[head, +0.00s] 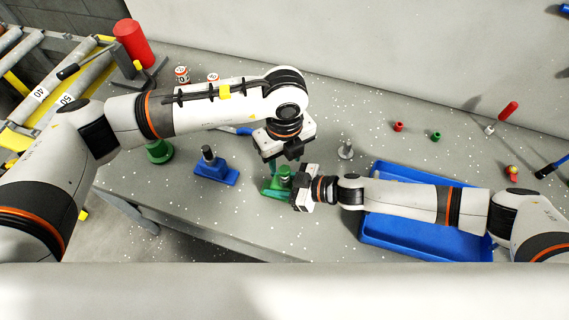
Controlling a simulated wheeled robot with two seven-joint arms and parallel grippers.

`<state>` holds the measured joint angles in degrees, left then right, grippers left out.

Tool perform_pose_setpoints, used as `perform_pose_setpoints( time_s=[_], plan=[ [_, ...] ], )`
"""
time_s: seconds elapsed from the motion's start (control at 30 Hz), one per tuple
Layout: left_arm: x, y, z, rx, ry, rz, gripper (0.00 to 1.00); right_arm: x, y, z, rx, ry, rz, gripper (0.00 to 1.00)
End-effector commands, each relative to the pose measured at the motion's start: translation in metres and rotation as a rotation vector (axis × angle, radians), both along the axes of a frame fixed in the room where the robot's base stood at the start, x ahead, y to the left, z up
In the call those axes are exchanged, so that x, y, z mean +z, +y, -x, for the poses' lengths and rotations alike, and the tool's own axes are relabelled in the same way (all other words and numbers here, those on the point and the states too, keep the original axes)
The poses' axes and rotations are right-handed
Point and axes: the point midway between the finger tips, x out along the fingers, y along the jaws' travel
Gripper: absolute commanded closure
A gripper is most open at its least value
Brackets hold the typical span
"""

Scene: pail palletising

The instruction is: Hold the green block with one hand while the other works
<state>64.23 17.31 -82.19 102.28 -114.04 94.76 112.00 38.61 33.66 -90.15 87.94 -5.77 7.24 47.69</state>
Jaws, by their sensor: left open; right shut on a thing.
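The green block (273,191) stands on the grey table near the middle of the head view, with a grey metal top piece (285,169) on its upright part. My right gripper (294,192) reaches in from the right and is shut on the green block; its fingers are partly hidden. My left gripper (285,158) is open just above and behind the block, pointing down. Whether it touches the metal piece cannot be told.
A blue block (216,171) with a dark peg stands to the left. A blue tray (380,236) lies under my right forearm. A small metal bolt (346,150), a red ring (398,126) and a green ring (436,136) stand behind. A red cylinder (134,44) stands at the back left.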

Motion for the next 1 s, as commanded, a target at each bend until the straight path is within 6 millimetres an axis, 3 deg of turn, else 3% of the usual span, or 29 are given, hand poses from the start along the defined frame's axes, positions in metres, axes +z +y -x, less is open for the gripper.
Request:
perform_pose_setpoints(
  time_s=[0.07, 0.4, 0.77, 1.0],
  plan=[
    [-0.001, 0.000, 0.000, 0.111, 0.001, 0.000, 0.55, 0.000, 0.001, 0.000, 0.001, 0.000, -0.002, 0.96],
    [-0.037, 0.000, 0.000, 0.097, 0.001, 0.000, 0.55, 0.001, 0.001, 0.000, 0.001, 0.000, -0.002, 0.96],
    [-0.041, 0.000, 0.000, 0.094, -0.001, 0.000, 0.55, 0.001, 0.001, 0.000, 0.001, 0.000, -0.002, 0.96],
    [-0.041, 0.000, 0.000, 0.094, -0.001, 0.000, 0.91, 0.001, 0.001, 0.000, 0.001, 0.000, -0.002, 0.96]
  ],
)
